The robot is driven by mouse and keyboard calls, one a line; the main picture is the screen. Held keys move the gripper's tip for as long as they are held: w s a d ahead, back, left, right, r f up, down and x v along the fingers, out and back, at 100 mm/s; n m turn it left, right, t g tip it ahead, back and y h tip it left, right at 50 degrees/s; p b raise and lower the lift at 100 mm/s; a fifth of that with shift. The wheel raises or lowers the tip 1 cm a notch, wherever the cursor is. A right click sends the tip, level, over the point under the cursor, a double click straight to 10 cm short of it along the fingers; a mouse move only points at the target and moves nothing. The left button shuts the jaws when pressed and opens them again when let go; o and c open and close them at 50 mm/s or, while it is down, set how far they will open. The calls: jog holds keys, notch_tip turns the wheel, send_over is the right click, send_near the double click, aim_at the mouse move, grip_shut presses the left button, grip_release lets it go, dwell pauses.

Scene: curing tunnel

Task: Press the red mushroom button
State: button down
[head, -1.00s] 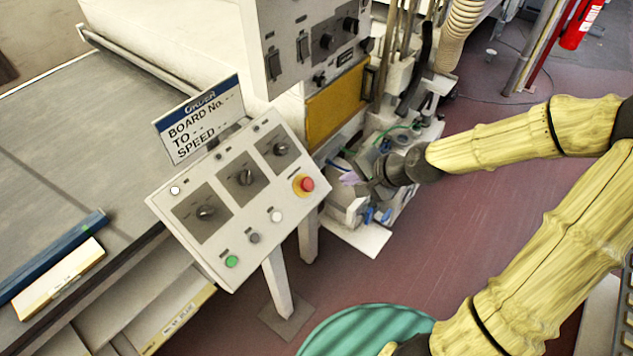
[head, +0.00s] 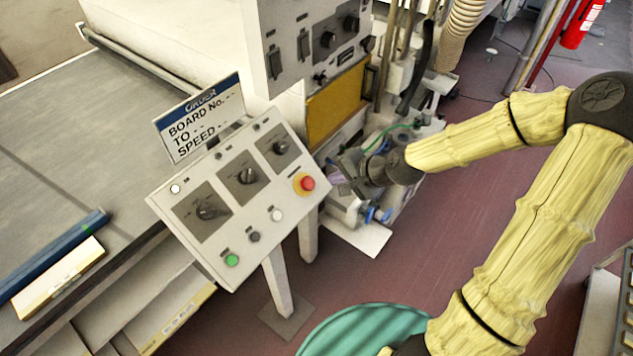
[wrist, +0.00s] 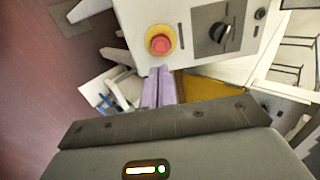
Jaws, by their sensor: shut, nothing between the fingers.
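The red mushroom button (head: 307,184) sits on a yellow ring at the right edge of the sloped grey control panel (head: 160,200). In the wrist view the button (wrist: 160,44) is just beyond my fingertips, a little above them in the picture. My gripper (head: 337,182) is right of the panel edge, close to the button and apart from it. In the wrist view its two purple fingers (wrist: 159,70) are shut together with nothing between them. The gap in depth between fingertips and button is hard to tell.
The panel also holds black rotary knobs (head: 246,176), a green button (head: 232,260) and a sign (head: 200,118). A yellow-fronted cabinet (head: 336,103) and blue-handled machinery (head: 378,215) stand behind my gripper. A teal round object (head: 365,333) is on the floor below.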

aim_at(310, 184)
jog(key=p+x, duration=0.1)
jog(key=x, duration=0.7)
jog(key=shift+a+p, duration=0.15)
jog(key=shift+p, duration=0.15)
jog(key=shift+w+a+f, duration=0.15)
jog(key=shift+w+f, duration=0.1)
jog(key=shift+f, duration=0.15)
